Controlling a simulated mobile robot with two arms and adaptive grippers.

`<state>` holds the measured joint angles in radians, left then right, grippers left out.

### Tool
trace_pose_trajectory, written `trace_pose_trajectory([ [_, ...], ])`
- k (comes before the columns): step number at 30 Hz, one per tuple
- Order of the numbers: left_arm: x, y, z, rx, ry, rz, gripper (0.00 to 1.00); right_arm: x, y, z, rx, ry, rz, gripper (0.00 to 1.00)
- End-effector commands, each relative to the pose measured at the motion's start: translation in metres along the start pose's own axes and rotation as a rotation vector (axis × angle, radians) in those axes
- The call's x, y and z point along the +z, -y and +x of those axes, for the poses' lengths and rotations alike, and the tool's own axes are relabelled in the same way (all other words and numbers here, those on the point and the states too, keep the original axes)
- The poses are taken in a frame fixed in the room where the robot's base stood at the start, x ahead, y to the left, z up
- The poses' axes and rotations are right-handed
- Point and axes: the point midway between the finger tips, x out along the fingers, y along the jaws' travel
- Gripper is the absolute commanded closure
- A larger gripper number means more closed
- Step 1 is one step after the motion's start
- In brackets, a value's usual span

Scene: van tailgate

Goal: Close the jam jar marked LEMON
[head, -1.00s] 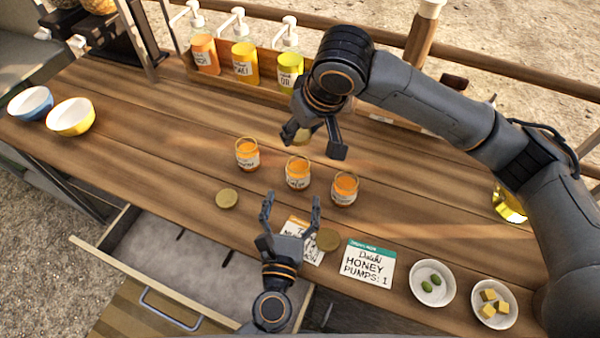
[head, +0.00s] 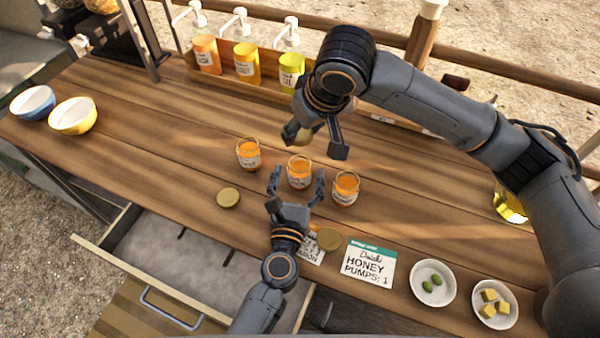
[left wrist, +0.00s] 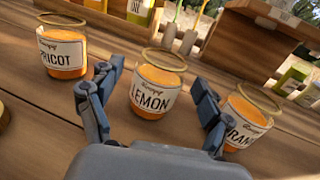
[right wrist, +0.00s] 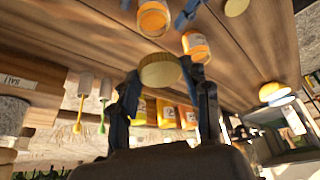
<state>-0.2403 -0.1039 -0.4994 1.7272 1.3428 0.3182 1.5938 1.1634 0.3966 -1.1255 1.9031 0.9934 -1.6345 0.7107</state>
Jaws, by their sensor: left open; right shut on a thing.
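The LEMON jar (left wrist: 155,85) stands upright and lidless, between and just beyond the open fingers of my left gripper (left wrist: 158,112). In the head view it is the middle jar (head: 299,172), and my left gripper (head: 297,183) is just in front of it. The apricot jar (left wrist: 64,48) stands to its left and a jar with a partly hidden label, "RAN" (left wrist: 248,118), to its right. My right gripper (right wrist: 164,92) is shut on a gold lid (right wrist: 160,70), held behind the jars; in the head view the lid is mostly hidden by the fingers.
Two loose gold lids lie on the table, one at left (head: 228,198) and one at right (head: 329,239) by a partly covered card. A honey card (head: 367,268) and two small dishes (head: 432,281) are at the front right. Pump bottles (head: 245,62) stand behind. A drawer (head: 170,265) hangs open below.

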Motion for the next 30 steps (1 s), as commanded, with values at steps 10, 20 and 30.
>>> trace_pose_trajectory([
  [10,0.0,0.0,0.005,-0.001,0.0,0.0,0.21,0.0,0.0,0.0,0.0,0.0,0.0,0.64],
  [20,0.0,0.0,0.004,0.0,0.0,0.0,0.84,0.0,0.0,0.0,0.0,0.0,0.0,0.64],
  [30,0.0,0.0,0.004,0.0,0.0,0.0,1.0,0.01,0.0,0.021,-0.001,0.004,0.003,0.64],
])
